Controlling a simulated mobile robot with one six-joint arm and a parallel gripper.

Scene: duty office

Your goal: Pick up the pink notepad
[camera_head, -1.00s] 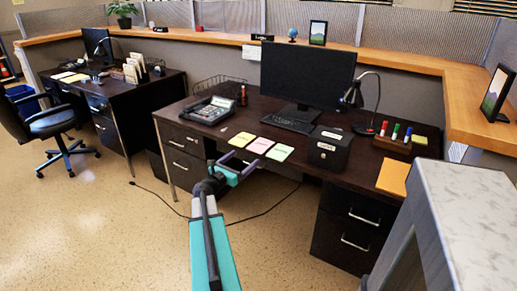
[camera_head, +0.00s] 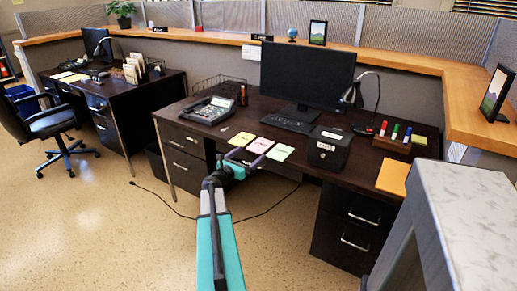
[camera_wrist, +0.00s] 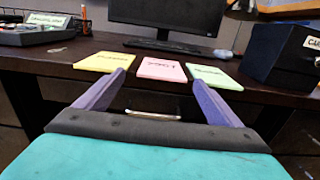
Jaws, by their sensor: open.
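The pink notepad (camera_head: 260,146) lies flat on the dark desk near its front edge, between a yellow notepad (camera_head: 242,139) on its left and a green notepad (camera_head: 280,152) on its right. In the wrist view the pink notepad (camera_wrist: 161,70) shows in full, centred ahead between my fingers. My gripper (camera_head: 243,160) is open and empty, just in front of the desk edge. In the wrist view its two purple fingers (camera_wrist: 160,88) point toward the desk, short of the pink notepad and apart from it.
A black box (camera_head: 328,148) stands right of the green notepad. A desk phone (camera_head: 209,110) sits at the left. A keyboard (camera_head: 289,122) and monitor (camera_head: 306,75) stand behind the notepads. A drawer handle (camera_wrist: 152,114) shows below the desk edge.

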